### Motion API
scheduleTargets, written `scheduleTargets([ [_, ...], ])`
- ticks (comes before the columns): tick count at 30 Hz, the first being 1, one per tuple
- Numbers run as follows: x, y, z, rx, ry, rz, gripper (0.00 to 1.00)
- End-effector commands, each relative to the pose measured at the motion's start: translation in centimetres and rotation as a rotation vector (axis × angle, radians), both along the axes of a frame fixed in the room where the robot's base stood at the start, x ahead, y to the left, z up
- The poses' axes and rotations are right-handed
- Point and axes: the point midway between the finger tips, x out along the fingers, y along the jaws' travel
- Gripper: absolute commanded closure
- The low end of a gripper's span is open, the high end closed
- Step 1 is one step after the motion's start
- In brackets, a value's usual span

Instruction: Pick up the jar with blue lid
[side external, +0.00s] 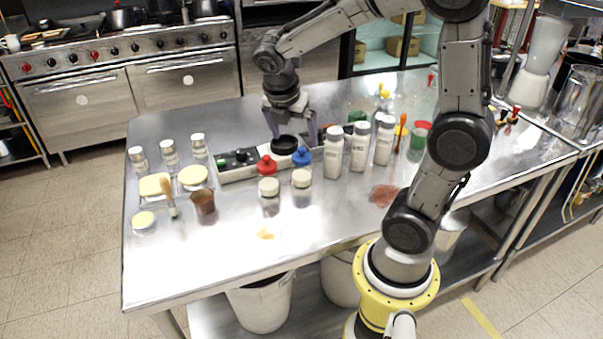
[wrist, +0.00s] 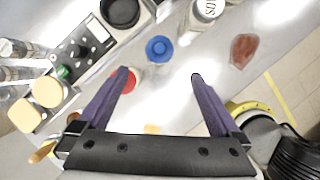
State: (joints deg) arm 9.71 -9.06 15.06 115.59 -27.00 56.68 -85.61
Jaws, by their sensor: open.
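The jar with the blue lid (side external: 301,157) stands on the steel table, right of a red-lidded jar (side external: 267,166). Its blue lid also shows from above in the wrist view (wrist: 159,49), just beyond the fingertips and between their lines. The red lid (wrist: 125,82) is partly hidden by the left finger. My gripper (side external: 291,130) is open and empty, pointing down above the table behind the two jars in the side view. Its two purple fingers spread wide in the wrist view (wrist: 160,75).
White labelled bottles (side external: 334,155) stand close right of the blue lid. Two pale-lidded shakers (side external: 269,192) stand in front.

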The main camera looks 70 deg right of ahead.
Motion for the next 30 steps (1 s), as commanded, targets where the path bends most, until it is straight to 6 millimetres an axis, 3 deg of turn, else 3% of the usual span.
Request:
scheduleTargets([
  [15,-0.2,-3.0,-7.3,0.005,0.013,-0.012,0.0],
  [23,-0.1,-3.6,-9.0,0.006,0.013,-0.012,0.0],
  [30,0.2,-4.7,-12.2,0.006,0.014,-0.013,0.0],
])
